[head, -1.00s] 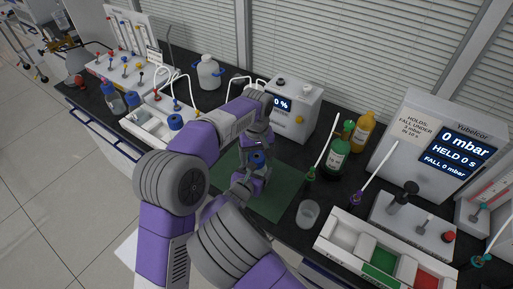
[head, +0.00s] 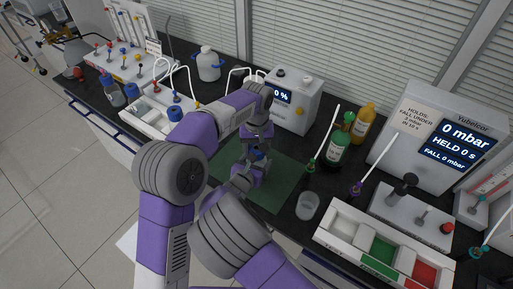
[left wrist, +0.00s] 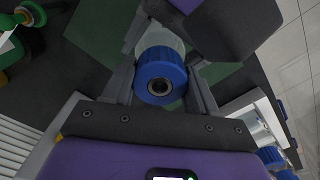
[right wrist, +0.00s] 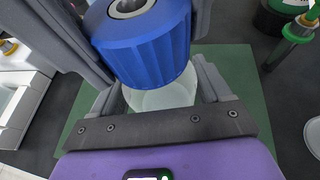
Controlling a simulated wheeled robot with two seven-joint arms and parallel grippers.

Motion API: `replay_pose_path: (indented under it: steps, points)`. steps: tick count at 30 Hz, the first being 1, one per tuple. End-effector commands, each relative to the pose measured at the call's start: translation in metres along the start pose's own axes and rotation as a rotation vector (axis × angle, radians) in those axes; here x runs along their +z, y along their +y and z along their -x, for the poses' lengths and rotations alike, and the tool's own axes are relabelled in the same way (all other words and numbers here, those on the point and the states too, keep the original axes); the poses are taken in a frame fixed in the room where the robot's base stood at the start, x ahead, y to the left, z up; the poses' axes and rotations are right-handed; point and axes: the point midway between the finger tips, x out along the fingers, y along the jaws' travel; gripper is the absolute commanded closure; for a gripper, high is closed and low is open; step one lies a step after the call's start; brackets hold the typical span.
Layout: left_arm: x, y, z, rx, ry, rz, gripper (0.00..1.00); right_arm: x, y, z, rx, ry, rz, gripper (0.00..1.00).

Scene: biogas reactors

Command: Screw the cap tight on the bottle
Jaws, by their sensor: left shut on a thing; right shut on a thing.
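The bottle (right wrist: 160,98) is a small translucent vessel, seen below its cap in the right wrist view. Its ribbed blue cap (right wrist: 145,45) sits on its top, with a hole in the middle. My left gripper (left wrist: 160,88) is shut on the cap, one finger on each side. My right gripper (right wrist: 160,92) is shut on the bottle body below. The thread is hidden under the cap, so I cannot tell how tight it is.
A green mat (head: 280,185) lies under the grippers. A clear beaker (head: 307,205) and a tray with green and red compartments (head: 345,246) stand to the right. Green (head: 336,150) and yellow (head: 363,122) bottles stand behind, beside a white instrument box (head: 292,100).

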Motion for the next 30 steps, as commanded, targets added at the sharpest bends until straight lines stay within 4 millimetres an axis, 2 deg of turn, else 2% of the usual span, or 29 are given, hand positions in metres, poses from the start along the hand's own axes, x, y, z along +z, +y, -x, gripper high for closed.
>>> replay_pose_path:
  steps: [5, 9, 10, 15, 25, 30]
  points:
    - [0.0, 0.0, 0.0, 0.001, -0.001, -0.269, 0.79, 0.001, 0.0, 0.0, 0.0, -0.001, -0.001, 1.0]
    - [0.0, 0.0, 0.0, -0.001, -0.001, -0.255, 0.79, 0.001, 0.0, 0.0, 0.0, -0.001, -0.001, 1.0]
    - [0.0, 0.0, 0.0, -0.001, -0.001, -0.254, 0.39, 0.001, 0.0, 0.0, 0.0, -0.001, -0.001, 1.0]
    - [0.0, 0.0, 0.0, 0.0, 0.0, -0.253, 0.13, 0.001, 0.0, 0.0, 0.0, -0.001, -0.001, 1.0]
    - [0.0, 0.0, 0.002, 0.0, 0.0, -0.251, 0.13, 0.001, 0.0, 0.0, 0.0, -0.001, -0.001, 1.0]
    - [-0.001, 0.0, 0.023, 0.002, 0.004, -0.251, 0.13, 0.001, 0.0, 0.0, 0.0, -0.001, -0.001, 1.0]
